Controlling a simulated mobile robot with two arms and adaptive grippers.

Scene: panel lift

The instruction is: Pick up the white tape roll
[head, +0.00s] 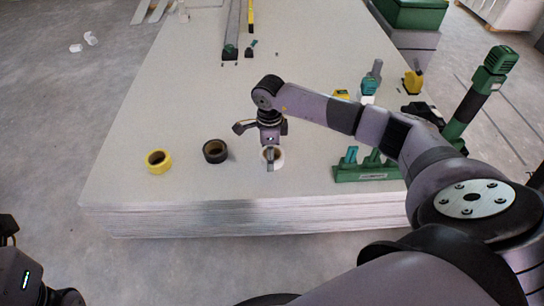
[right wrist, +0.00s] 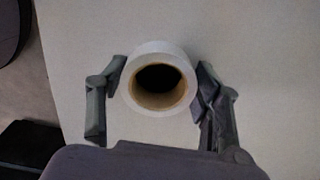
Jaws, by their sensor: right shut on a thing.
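The white tape roll (right wrist: 178,55) sits between the two fingers of my right gripper (right wrist: 160,85) in the right wrist view, with its brown core facing the camera. The fingers are shut on its outer sides. In the head view the white tape roll (head: 280,158) is at the front of the panel stack, partly hidden by my right gripper (head: 270,160) above it. I cannot tell whether it touches the panel. My left arm shows at the lower left of the head view, but its fingers are not visible.
A black tape roll (head: 215,151) and a yellow tape roll (head: 158,161) lie to the left on the panel stack (head: 200,90). A green tool holder (head: 365,171) stands to the right. Yellow and teal tools lie behind it. Long rails (head: 232,30) lie at the back.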

